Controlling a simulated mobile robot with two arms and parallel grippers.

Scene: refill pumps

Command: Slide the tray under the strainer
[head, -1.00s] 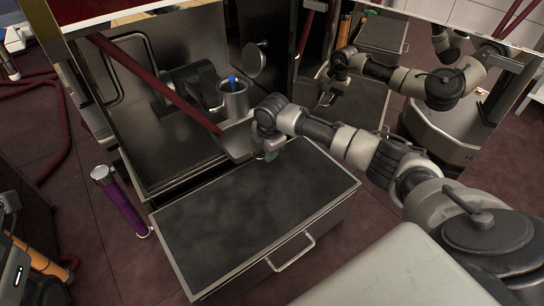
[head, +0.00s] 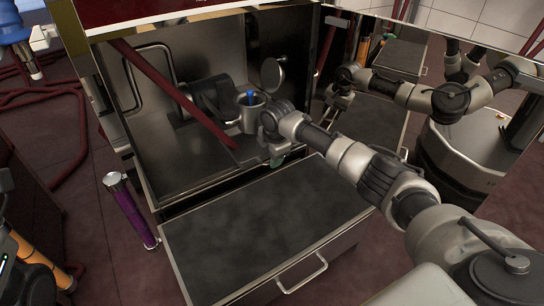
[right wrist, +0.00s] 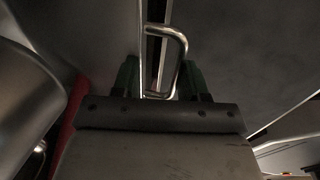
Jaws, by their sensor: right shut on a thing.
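The tray (head: 246,154) is a flat grey metal piece at the front of the open cabinet bay, partly hidden by a slanted red bar and my gripper. The strainer is most likely the metal cup-like cylinder (head: 251,118) with a blue piece in its top, just above and behind the tray. My right gripper (head: 277,160) is at the tray's right front. In the right wrist view its green-tipped fingers (right wrist: 158,80) are shut on a bent metal handle (right wrist: 181,45), seemingly the tray's. The tray's back part is hidden. My left gripper is not in view.
A dark-topped drawer (head: 265,235) with a front handle stands pulled out below the bay. The red bar (head: 180,95) slants across the bay opening. A purple cylinder (head: 131,210) stands at the left. A mirror-like panel at the right reflects my arm.

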